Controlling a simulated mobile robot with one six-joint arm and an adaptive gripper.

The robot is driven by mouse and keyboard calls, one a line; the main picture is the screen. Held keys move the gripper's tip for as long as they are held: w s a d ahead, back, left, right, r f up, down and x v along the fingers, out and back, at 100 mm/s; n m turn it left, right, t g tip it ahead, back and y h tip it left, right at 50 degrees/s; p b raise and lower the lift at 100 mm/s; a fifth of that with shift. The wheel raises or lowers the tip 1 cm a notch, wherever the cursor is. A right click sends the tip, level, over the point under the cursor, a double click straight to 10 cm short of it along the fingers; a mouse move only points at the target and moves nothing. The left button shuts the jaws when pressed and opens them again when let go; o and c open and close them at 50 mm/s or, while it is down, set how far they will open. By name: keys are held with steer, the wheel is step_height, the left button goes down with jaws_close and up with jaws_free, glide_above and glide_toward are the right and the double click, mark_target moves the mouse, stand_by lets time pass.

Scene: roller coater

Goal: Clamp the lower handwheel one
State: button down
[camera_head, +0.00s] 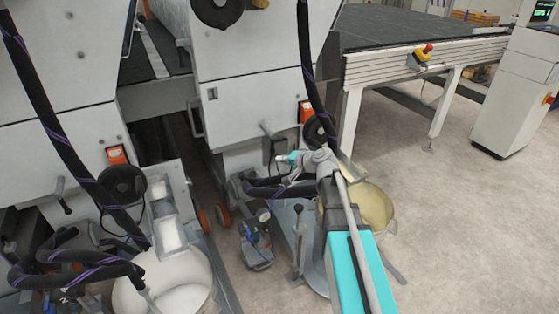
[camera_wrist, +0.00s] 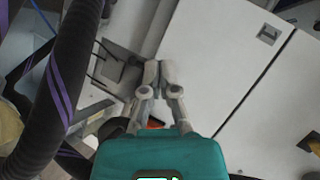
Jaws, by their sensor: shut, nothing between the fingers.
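Two dark round handwheels show low on the machine in the head view. The left handwheel (camera_head: 122,184) is on the left unit, and the right handwheel (camera_head: 318,130) is on the right unit, partly covered by a hose. I cannot tell which one is number one. A larger dark wheel (camera_head: 218,10) is higher up, cut by the top edge. My gripper (camera_head: 279,159) is in front of the right unit, left of and below its handwheel. In the wrist view my gripper (camera_wrist: 158,66) has its fingertips together, empty, against a pale panel. No handwheel shows clearly there.
A black hose with purple stripes (camera_wrist: 62,85) runs close on the left in the wrist view. A bucket (camera_head: 377,206) stands right of my arm, and a white bucket (camera_head: 180,285) at lower left. A pump-like device (camera_head: 255,245) is below my gripper.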

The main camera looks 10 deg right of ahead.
steer(key=w+d+f+m+t+h+b, duration=0.2)
steer(key=w+d+f+m+t+b, duration=0.4)
steer(key=w+d+b, duration=0.4)
steer(key=shift+f+m+t+b, duration=0.3)
steer(key=shift+f+m+b, duration=0.65)
steer(key=shift+b, duration=0.95)
steer(key=w+a, duration=0.7)
steer(key=w, duration=0.1)
steer(key=shift+w+a, duration=0.25)
steer(key=shift+w, duration=0.15)
